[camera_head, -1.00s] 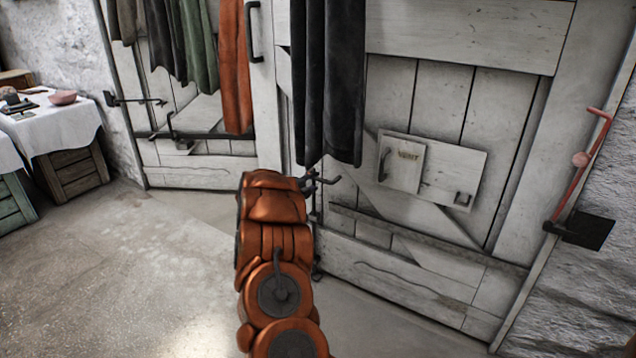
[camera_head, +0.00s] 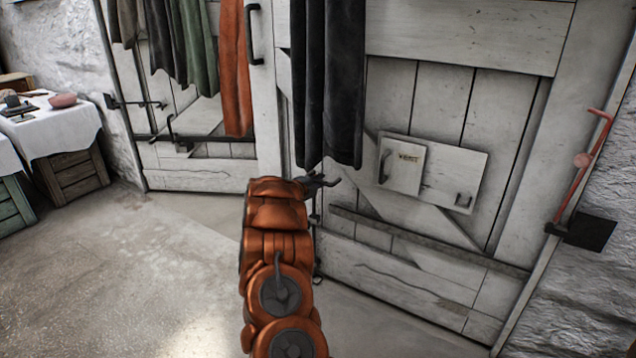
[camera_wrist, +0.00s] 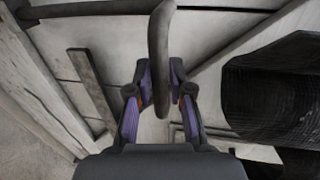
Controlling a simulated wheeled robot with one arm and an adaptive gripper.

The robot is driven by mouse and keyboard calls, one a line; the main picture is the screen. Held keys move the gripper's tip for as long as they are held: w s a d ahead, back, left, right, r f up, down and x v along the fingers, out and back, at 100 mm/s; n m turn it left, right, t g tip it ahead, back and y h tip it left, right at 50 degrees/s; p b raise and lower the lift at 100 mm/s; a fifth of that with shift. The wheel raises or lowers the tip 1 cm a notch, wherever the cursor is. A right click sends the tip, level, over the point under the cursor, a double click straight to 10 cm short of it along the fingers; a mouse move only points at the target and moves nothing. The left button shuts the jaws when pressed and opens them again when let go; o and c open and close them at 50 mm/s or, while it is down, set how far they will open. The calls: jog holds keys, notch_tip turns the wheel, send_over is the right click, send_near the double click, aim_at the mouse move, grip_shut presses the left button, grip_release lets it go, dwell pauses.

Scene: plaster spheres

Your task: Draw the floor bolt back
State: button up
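My gripper (camera_head: 326,181) is in front of the pale plank door (camera_head: 425,95), close to its left edge and just below the hanging dark cloth. In the wrist view the two fingers of my gripper (camera_wrist: 160,88) are apart. A dark curved bar (camera_wrist: 158,45) shows between them, nearer the upper part of the picture. I cannot tell whether the fingers touch it or whether it belongs to the bolt. Low at the door's left edge, a small dark metal fitting (camera_head: 318,278) shows near the floor, perhaps the floor bolt's end. My arm hides much of that area.
Dark cloth (camera_head: 328,80) hangs above my gripper and fills the right of the wrist view (camera_wrist: 270,85). A dark pull handle (camera_head: 253,33) is on the left door. A red lever (camera_head: 584,160) is at the right wall. Floor (camera_head: 130,260) at left is clear.

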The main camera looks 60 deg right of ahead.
grip_shut()
jog(key=shift+r+p, duration=1.9)
jog(key=shift+r, duration=0.85)
jog(key=shift+o, duration=2.2)
grip_release()
jog(key=shift+r, duration=0.1)
jog(key=shift+o, duration=0.3)
